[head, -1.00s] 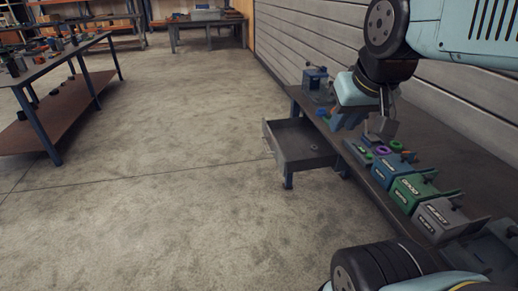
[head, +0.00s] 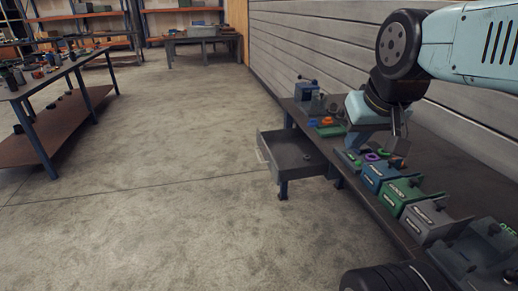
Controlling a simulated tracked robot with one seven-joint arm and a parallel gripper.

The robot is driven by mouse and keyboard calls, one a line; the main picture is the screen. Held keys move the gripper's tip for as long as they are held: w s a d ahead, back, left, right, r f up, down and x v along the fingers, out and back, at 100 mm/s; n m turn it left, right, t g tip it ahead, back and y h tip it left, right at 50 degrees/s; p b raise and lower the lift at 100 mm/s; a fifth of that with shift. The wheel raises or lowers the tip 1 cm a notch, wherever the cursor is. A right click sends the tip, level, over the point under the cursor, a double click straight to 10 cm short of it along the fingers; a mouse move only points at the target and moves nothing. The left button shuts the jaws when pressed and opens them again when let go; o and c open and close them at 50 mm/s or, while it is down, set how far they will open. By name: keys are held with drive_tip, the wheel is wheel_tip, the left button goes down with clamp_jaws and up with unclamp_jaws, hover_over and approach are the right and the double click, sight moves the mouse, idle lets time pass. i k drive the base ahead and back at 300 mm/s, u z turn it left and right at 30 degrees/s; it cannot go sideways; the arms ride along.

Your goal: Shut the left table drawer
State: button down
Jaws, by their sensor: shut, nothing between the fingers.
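The left table drawer (head: 275,160) is pulled out from the long dark workbench (head: 375,208), on its open-floor side. My gripper (head: 398,147) is shut and empty. It hangs over the bench top to the right of the drawer, apart from it, near the coloured rings. My wrist partly hides the bench behind it.
A blue box (head: 379,172), a green box (head: 405,193) and a grey box (head: 433,219) line the bench. A blue vise (head: 306,90) stands at its far end. A panelled wall (head: 340,50) runs behind. The floor (head: 150,200) left of the drawer is clear.

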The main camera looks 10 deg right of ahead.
sight(283, 151)
drive_tip(key=z, duration=0.1)
drive_tip(key=i, duration=1.2)
drive_tip(key=u, duration=0.35)
